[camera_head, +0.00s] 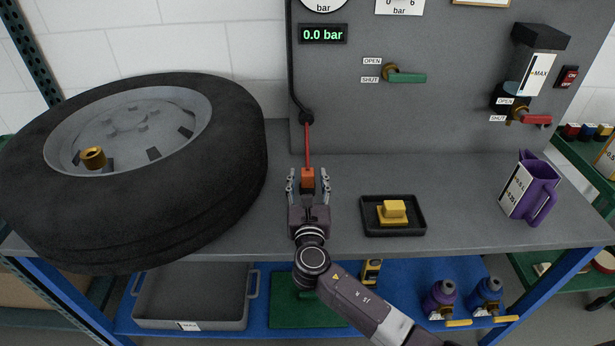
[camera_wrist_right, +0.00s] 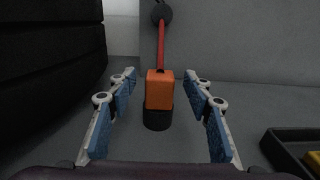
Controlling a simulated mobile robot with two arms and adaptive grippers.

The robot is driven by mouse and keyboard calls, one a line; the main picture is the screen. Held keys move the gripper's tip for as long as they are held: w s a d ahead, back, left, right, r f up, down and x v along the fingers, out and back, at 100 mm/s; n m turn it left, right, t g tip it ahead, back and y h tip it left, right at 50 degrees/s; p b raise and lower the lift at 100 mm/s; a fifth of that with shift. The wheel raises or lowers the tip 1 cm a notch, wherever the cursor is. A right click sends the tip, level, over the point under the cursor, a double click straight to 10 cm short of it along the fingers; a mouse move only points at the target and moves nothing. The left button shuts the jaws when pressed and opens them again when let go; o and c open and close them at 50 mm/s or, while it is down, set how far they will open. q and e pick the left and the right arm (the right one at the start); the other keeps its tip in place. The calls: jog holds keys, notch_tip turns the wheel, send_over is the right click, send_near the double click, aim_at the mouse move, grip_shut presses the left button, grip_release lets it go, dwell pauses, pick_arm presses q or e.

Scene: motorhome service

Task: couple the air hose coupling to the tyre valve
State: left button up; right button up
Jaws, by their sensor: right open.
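The air hose coupling (camera_head: 307,179) is an orange block with a dark collar at its near end, on the end of a red hose (camera_head: 307,146) from the grey panel. It also shows in the right wrist view (camera_wrist_right: 159,90). My right gripper (camera_head: 308,178) is open, its fingers on either side of the coupling with gaps on both sides. The tyre valve (camera_head: 93,158) is a brass-coloured cylinder on the grey rim of the big black tyre (camera_head: 190,200) lying at the left of the bench. My left gripper is not in view.
A black tray (camera_head: 394,229) with a yellow block stands right of my right gripper. A purple jug (camera_head: 530,188) stands at the bench's right. The panel behind carries a 0.0 bar display (camera_head: 323,34) and a green-handled valve (camera_head: 406,76). Bench between tyre and gripper is narrow but clear.

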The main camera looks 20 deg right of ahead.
aim_at(308, 171)
jog(key=shift+w+d, duration=0.2)
jog(key=shift+w, duration=0.5)
jog(key=shift+w+f, duration=0.1)
jog(key=shift+w, duration=0.2)
grip_shut()
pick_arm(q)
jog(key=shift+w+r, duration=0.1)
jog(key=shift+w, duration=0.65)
pick_arm(e)
jog(key=shift+r, duration=0.6)
pick_arm(q)
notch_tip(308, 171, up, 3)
jog(key=p, duration=0.2)
jog(key=shift+p, duration=0.4)
pick_arm(e)
notch_tip(308, 171, up, 19)
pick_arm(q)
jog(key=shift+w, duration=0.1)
